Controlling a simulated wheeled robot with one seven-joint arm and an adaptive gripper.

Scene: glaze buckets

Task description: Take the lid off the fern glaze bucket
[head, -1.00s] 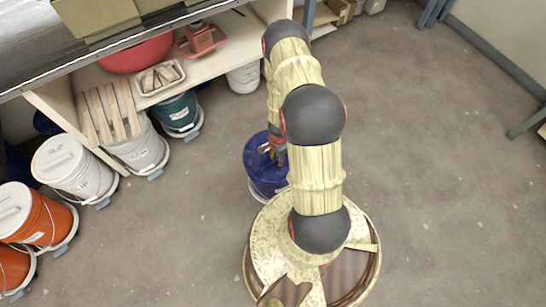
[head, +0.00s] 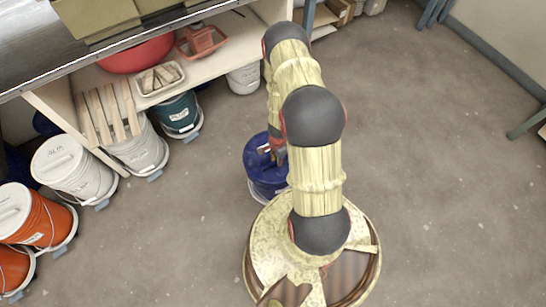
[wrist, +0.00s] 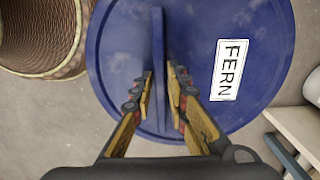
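The fern glaze bucket (head: 266,183) is dark blue and stands upright on the floor, left of my round base in the head view. Its round blue lid (wrist: 118,55) is on it, with a white FERN label (wrist: 230,69). A thin upright ridge handle (wrist: 158,40) crosses the lid. My gripper (wrist: 160,75) is over the lid, with one finger on each side of the handle. In the head view my gripper (head: 271,152) is partly hidden by my arm.
White buckets (head: 75,170), orange buckets (head: 38,220) and a teal bucket (head: 178,115) stand at the left, by a wooden shelf (head: 225,60). A metal-topped table (head: 40,45) is above it. The floor (head: 430,150) to the right is clear.

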